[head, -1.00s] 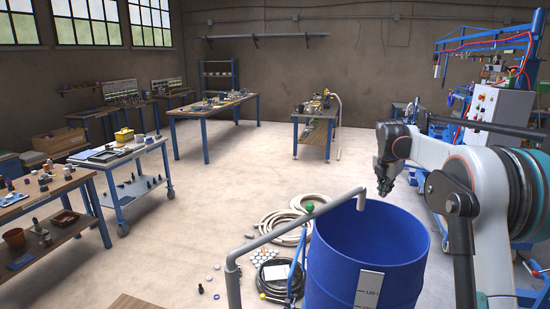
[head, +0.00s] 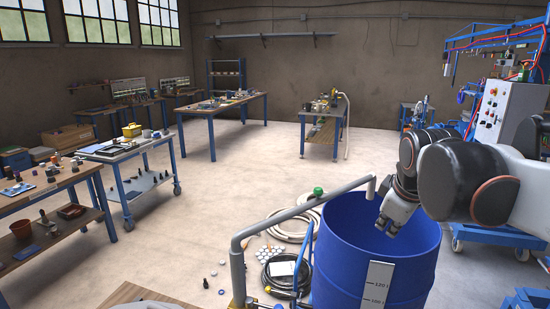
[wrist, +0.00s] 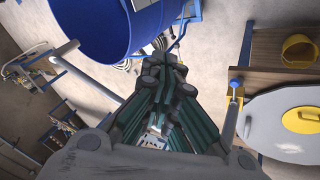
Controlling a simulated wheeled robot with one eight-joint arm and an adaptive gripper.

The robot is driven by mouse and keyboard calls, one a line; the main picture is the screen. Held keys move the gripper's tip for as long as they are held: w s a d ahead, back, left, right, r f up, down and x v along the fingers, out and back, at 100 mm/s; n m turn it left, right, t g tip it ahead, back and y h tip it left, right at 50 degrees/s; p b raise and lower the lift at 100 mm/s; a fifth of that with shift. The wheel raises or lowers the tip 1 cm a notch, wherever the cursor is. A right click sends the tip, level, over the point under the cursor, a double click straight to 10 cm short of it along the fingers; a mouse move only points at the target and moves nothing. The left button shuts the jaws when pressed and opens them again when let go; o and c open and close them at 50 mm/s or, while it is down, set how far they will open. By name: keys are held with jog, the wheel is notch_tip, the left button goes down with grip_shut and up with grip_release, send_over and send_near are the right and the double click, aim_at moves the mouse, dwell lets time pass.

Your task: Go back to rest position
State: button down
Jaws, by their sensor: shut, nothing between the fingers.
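My gripper (head: 388,231) hangs over the right side of the open blue barrel (head: 345,240) in the head view, pointing down and to the left. In the wrist view my gripper (wrist: 163,66) has its fingers together with nothing held between them. The blue barrel (wrist: 110,38) shows beyond the fingertips at the top of the wrist view. My arm comes in from the right edge of the head view.
A grey bent pipe (head: 300,208) reaches over the barrel's rim. Coiled hoses (head: 285,228) lie on the floor beside it. A blue-framed cart (head: 128,150) stands at left, and a control cabinet (head: 493,112) at right. The middle floor is clear.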

jog(key=s+a+f+m+t+y+b, duration=0.1)
jog(key=s+a+f+m+b, duration=0.2)
jog(key=s+f, duration=1)
jog(key=s+a+m, duration=0.2)
jog(key=s+m, duration=0.2)
jog(key=m, duration=0.1)
jog(key=shift+s+f+m, duration=0.3)
jog(key=shift+f+m, duration=0.05)
jog(key=shift+m, duration=0.05)
